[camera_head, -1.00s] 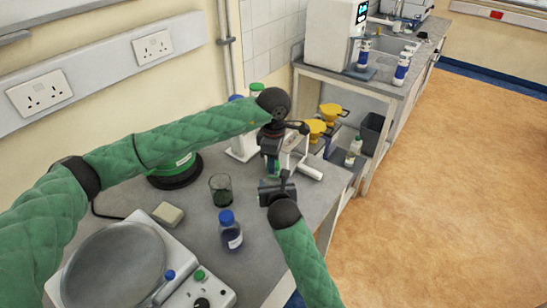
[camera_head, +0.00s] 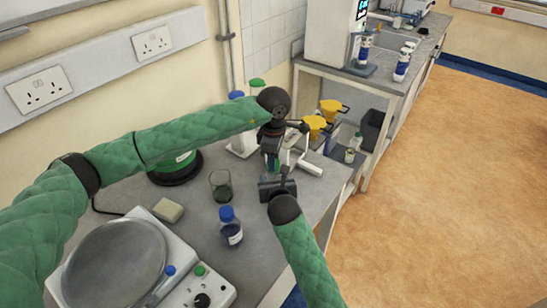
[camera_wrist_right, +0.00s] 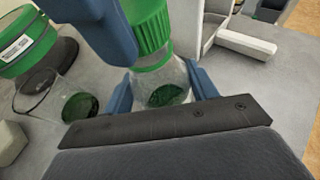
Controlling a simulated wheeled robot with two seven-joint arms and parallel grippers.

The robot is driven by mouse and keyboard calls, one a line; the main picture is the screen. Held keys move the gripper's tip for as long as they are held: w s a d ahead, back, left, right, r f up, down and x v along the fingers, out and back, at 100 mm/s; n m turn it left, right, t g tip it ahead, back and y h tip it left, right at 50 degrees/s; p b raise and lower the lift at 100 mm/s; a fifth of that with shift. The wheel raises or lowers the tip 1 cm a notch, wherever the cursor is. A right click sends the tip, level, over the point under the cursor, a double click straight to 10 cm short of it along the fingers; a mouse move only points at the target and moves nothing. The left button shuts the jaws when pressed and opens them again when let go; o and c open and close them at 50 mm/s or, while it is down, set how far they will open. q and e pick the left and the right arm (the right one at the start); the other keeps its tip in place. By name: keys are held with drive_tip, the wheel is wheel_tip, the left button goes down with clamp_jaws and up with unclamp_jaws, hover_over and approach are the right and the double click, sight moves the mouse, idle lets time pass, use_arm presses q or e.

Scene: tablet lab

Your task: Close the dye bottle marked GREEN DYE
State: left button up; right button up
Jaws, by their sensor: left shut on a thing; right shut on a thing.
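The bottle (camera_wrist_right: 165,88) has a clear body with dark green liquid and a ribbed green cap (camera_wrist_right: 148,27). Its label is not readable. My right gripper (camera_wrist_right: 158,95) is shut on the bottle body, one blue finger on each side. In the head view the right gripper (camera_head: 275,174) is just below my left gripper (camera_head: 271,152). The left gripper is shut on the cap from above, and a blue finger of it shows beside the cap in the wrist view. The cap is at the bottle's mouth; I cannot tell how tightly it sits. In the head view the grippers mostly hide the bottle.
A glass beaker (camera_head: 221,188) with green liquid and a blue-capped bottle (camera_head: 230,228) stand left of the grippers. A round-plated device (camera_head: 115,268) fills the front left, with a pale block (camera_head: 169,210) behind it. A white stand (camera_head: 308,167) is close on the right.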

use_arm(q)
drive_tip(key=shift+f, duration=0.3)
use_arm(e)
clamp_jaws()
use_arm(q)
drive_tip(key=m, duration=1.5)
drive_tip(key=shift+a, duration=0.1)
drive_tip(key=m, duration=0.4)
drive_tip(key=shift+m, duration=0.3)
drive_tip(key=m, duration=0.7)
drive_tip(key=d+m, duration=0.1)
drive_tip(key=shift+s+m, duration=0.15)
drive_tip(key=shift+m, duration=0.25)
drive_tip(key=shift+a+m, duration=0.3)
drive_tip(key=shift+m, duration=0.1)
use_arm(e)
drive_tip(key=shift+a, duration=0.1)
